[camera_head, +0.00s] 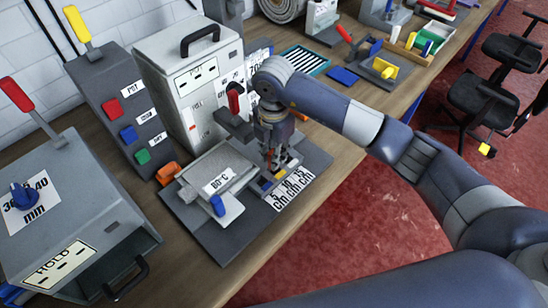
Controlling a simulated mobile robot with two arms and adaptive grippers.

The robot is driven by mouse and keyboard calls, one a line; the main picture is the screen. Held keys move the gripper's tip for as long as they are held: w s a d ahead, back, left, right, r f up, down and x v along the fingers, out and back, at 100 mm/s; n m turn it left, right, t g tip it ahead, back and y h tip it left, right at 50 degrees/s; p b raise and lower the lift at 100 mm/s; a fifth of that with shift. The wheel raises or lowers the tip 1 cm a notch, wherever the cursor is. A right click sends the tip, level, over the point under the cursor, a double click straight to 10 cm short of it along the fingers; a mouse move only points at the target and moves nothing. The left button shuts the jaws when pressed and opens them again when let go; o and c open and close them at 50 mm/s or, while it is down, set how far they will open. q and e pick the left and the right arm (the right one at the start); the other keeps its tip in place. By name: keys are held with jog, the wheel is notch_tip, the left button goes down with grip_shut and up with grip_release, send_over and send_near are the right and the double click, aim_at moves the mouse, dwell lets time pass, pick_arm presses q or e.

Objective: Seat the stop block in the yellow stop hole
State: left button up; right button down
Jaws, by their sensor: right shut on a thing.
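My right gripper (275,158) reaches down over the dark base plate (225,245), at the strip of coloured marks beside the "5 10 15 cm" label (289,190). It is shut on a small piece, taken as the stop block, which is mostly hidden between the fingers. Small yellow, blue and red patches show around the fingertips. I cannot tell which is the yellow stop hole or whether the block touches it. My left gripper is not in view.
The grey "80°C" press (205,178) with a blue tab stands left of the gripper. Behind it are a tall grey box (190,75) with a black handle and a panel (115,95) with coloured buttons. A grey "HOLD" box (70,215) stands front left. Bare wooden bench shows along the front edge.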

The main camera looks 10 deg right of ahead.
notch_tip(320, 180, down, 2)
jog(key=shift+s+f+p, duration=0.1)
jog(key=shift+p, duration=0.5)
jog(key=shift+f, duration=0.3)
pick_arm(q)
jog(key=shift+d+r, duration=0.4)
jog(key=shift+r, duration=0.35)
pick_arm(e)
jog(key=shift+f, duration=0.1)
jog(key=shift+f, duration=0.15)
jog(key=c, duration=1.4)
grip_release()
jog(key=shift+c, duration=0.2)
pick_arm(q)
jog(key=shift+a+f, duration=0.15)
